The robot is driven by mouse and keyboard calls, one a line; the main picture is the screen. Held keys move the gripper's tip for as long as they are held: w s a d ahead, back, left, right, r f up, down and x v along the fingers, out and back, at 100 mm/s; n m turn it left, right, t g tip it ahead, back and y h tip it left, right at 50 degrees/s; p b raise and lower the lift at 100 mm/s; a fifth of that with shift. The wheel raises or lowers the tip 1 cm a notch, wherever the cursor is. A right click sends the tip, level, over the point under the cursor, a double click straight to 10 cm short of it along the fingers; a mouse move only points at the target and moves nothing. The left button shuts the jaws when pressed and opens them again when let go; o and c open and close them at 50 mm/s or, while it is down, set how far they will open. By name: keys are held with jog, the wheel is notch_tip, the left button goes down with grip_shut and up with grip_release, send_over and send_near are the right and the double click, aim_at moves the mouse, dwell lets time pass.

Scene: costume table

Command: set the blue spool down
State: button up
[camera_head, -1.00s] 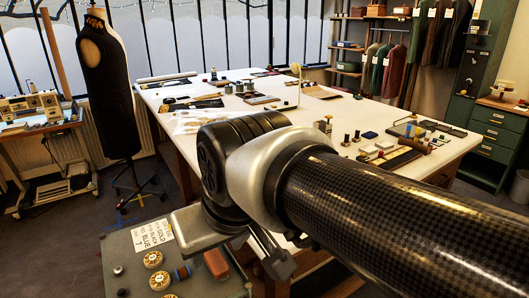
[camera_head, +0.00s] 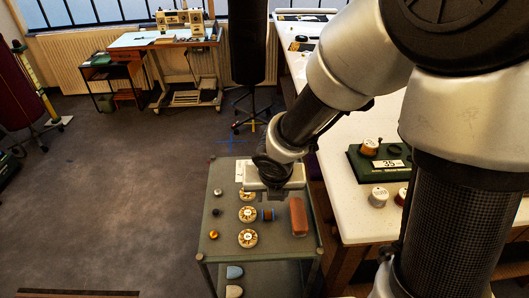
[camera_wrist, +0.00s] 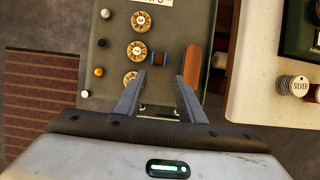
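The blue spool (camera_head: 267,214) lies on the grey-green top of a small trolley (camera_head: 222,240), between a column of round cream-and-gold discs (camera_head: 248,238) and an orange-brown block (camera_head: 299,216). It has a blue middle and brownish ends. In the wrist view the spool (camera_wrist: 159,57) shows just beyond my gripper (camera_wrist: 160,77), roughly in line with the gap between the fingers. The two fingers are spread with nothing between them. In the head view my wrist hangs over the back of the trolley; the fingertips are hidden there.
Small knobs, including a gold one (camera_head: 214,235), stand along the trolley's left side. A white card (camera_head: 240,171) lies at its back, partly covered by my wrist. The large pale table (camera_head: 350,215) is close on the right, with a green stand (camera_head: 375,165). Open floor lies left.

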aim_at(268, 212)
jog(key=b+x, duration=1)
jog(key=x, duration=0.7)
jog(key=shift+s+a+f, duration=0.1)
jog(key=shift+a+f, duration=0.05)
jog(key=shift+f, duration=0.15)
jog(key=shift+r, duration=0.1)
jog(key=c, duration=0.8)
jog(key=shift+o, duration=0.2)
notch_tip(268, 212, up, 10)
jog(key=p, duration=0.7)
jog(key=d+r+m+g+h+p, duration=0.35)
jog(key=d+m, duration=0.55)
jog(key=m, duration=0.8)
jog(key=s+m+g+y, duration=0.1)
jog(key=m+g, duration=0.1)
jog(key=m, duration=0.4)
jog(key=s+r+m+g+y+p, duration=0.1)
jog(key=s+m, duration=0.1)
jog(key=m, duration=0.4)
jog(key=s+d+r+m+g+y+p, duration=0.1)
jog(key=m+g, duration=0.1)
jog(key=m, duration=0.5)
jog(key=shift+s+r+g+y, duration=0.25)
jog(key=shift+g, duration=0.1)
